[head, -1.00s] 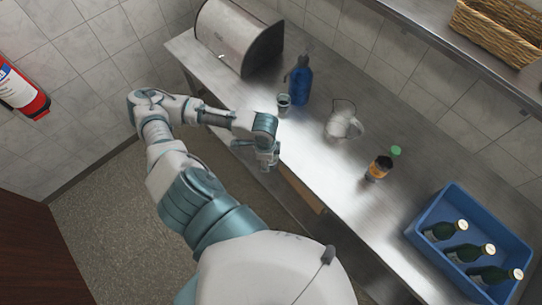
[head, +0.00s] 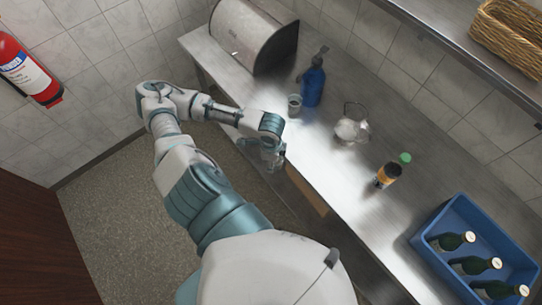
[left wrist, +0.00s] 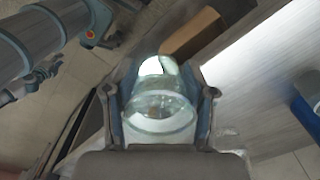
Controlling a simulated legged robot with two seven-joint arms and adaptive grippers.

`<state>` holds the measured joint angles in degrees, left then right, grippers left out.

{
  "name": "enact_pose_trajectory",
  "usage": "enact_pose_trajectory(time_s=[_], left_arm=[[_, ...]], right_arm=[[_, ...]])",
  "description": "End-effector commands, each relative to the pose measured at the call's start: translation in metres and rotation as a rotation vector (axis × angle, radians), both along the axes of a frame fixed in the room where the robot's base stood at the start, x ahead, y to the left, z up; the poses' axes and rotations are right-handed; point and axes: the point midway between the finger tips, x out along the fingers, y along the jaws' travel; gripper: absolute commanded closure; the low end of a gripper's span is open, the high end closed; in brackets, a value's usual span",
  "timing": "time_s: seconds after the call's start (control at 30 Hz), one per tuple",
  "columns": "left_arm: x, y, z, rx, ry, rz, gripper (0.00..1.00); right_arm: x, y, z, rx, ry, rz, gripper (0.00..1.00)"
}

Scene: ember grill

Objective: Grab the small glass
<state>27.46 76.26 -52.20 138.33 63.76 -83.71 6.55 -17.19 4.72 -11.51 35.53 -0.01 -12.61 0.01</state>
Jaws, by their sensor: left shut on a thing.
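A small clear glass (left wrist: 160,110) sits between the two fingers of my left gripper (left wrist: 160,112) in the left wrist view. The fingers are shut on its sides. In the head view my left gripper (head: 272,158) is by the front edge of the metal counter (head: 345,190), and the glass there is too small and blurred to make out well.
A blue crate (head: 424,238) holds green bottles. A metal bin (head: 262,38) stands at the back left.

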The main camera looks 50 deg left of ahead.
Motion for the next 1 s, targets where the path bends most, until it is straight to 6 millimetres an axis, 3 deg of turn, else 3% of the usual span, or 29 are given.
enact_pose_trajectory(time_s=[0.27, 0.7, 1.0], left_arm=[[0.0, 0.001, 0.0, 0.001, 0.001, 0.001, 0.88], [0.0, -0.001, 0.001, 0.003, 0.0, 0.0, 0.88], [0.0, 0.001, 0.0, 0.001, 0.0, 0.001, 0.88]], right_arm=[[0.0, -0.006, 0.0, -0.006, 0.0, -0.001, 0.59], [0.0, 0.009, 0.0, 0.011, 0.0, -0.004, 0.59], [0.0, 0.004, 0.0, 0.005, 0.0, -0.003, 0.59]])
